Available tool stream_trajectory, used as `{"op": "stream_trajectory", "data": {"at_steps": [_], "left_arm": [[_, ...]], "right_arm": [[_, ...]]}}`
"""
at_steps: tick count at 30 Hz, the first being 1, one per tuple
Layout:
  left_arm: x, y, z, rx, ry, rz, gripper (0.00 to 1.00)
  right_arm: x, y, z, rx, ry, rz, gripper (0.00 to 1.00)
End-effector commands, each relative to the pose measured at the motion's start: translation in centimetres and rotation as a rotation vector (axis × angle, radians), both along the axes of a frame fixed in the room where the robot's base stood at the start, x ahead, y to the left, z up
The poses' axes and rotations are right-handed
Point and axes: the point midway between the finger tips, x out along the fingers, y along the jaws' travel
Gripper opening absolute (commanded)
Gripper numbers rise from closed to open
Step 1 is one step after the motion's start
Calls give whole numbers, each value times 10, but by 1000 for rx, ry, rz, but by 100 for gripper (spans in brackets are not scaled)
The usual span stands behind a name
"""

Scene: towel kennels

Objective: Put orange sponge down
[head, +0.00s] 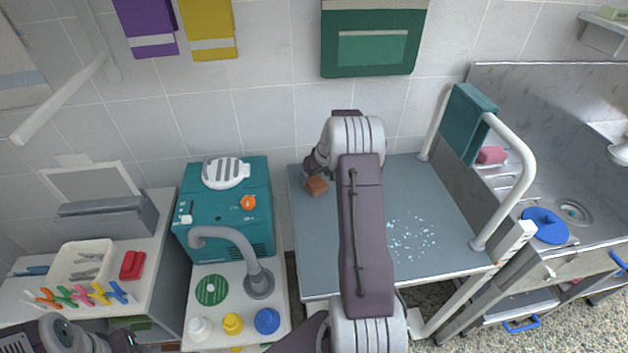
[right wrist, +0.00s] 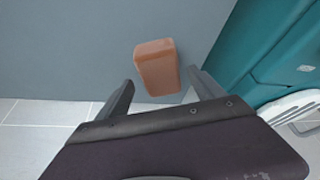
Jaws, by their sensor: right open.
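The orange sponge (head: 316,186) is a small orange-brown block lying on the blue-grey table top (head: 310,235), near its back left corner. In the right wrist view the sponge (right wrist: 157,65) shows whole on the grey surface, with bare surface around it. My right gripper (head: 312,165) is close to the sponge, partly hidden by its own wrist in the head view. In the right wrist view its two fingers (right wrist: 162,92) are spread apart, with the sponge just beyond the tips and no finger clearly touching it. The left gripper's fingers do not show.
White specks (head: 410,238) lie at the table's right. A white rail (head: 525,165) with a teal towel (head: 467,125) borders its right side. The table's front left is clear.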

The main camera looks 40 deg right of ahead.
Motion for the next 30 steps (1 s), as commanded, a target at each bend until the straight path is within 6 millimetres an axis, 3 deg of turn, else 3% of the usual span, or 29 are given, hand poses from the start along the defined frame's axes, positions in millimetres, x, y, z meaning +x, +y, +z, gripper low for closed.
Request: {"op": "stream_trajectory", "data": {"at_steps": [3,9,14,22,23,26,27,30], "left_arm": [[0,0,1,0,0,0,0],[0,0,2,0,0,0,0],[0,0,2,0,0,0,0],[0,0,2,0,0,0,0],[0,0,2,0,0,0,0],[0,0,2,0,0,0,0],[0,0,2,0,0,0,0],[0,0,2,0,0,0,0]], "right_arm": [[-10,1,29,-3,-4,-1,77],[-26,2,66,-2,-3,-1,77],[-32,3,78,-1,-1,0,77],[-33,9,79,2,4,3,77],[-34,19,79,8,11,6,77],[-50,88,75,35,69,30,77],[-66,124,72,45,100,40,77],[-120,199,63,53,176,65,77]]}}
